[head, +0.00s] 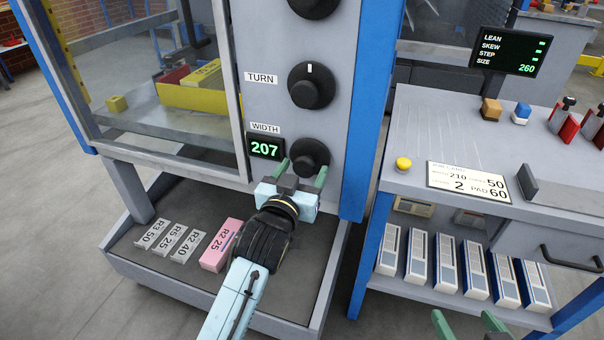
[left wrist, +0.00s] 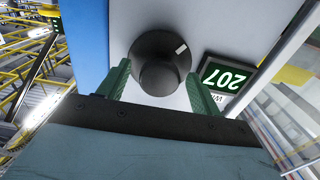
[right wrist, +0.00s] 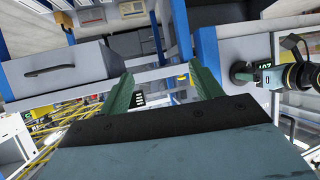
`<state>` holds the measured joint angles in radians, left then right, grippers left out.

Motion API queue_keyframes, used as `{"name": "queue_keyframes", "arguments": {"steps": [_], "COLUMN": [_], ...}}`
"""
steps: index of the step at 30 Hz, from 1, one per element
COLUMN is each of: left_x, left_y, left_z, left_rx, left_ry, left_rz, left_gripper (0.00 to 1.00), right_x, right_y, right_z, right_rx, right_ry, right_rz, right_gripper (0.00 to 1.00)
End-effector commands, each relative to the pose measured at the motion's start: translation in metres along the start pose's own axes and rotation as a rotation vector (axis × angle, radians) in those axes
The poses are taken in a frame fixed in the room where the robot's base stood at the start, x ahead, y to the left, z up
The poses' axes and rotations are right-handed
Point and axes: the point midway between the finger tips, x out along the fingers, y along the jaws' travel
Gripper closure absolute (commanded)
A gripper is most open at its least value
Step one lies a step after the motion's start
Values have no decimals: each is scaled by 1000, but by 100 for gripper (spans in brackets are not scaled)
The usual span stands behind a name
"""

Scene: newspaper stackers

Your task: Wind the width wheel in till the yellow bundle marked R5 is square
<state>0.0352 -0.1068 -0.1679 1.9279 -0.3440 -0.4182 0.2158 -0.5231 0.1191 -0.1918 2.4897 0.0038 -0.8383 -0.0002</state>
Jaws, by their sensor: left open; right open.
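The black width wheel (head: 309,154) is on the grey panel beside a green display (head: 265,147) reading 207. My left gripper (head: 302,171) is open, its green fingers on either side of the wheel. In the left wrist view the wheel (left wrist: 160,62) sits between the spread fingers; contact cannot be told. A yellow bundle (head: 209,74) lies behind the glass at the upper left, partly hidden by a yellow plate (head: 190,98); its marking is too small to read. My right gripper (head: 466,322) is open and empty at the bottom edge.
A TURN knob (head: 311,85) is above the width wheel. A card (head: 468,182) reads width 210 and pad 60. A pink R2 25 block (head: 221,246) lies in the tray below.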

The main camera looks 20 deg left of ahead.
Motion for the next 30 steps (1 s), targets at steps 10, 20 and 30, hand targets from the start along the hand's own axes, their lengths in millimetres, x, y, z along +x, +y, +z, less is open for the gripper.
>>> {"name": "queue_keyframes", "arguments": {"steps": [10, 20, 30], "left_x": [1, 1, 1], "left_y": [0, 0, 0], "left_z": [0, 0, -2], "left_rx": [0, 0, 56], "left_ry": [0, 0, -1], "left_rz": [0, 0, -1], "left_gripper": [41, 79, 79], "right_x": [0, 0, -12], "right_y": [0, 0, 8], "right_z": [-2, -2, 38], "right_rx": [0, 0, 3], "right_ry": [10, 9, -234], "right_rz": [-1, 0, 19], "right_gripper": [35, 35, 35]}}
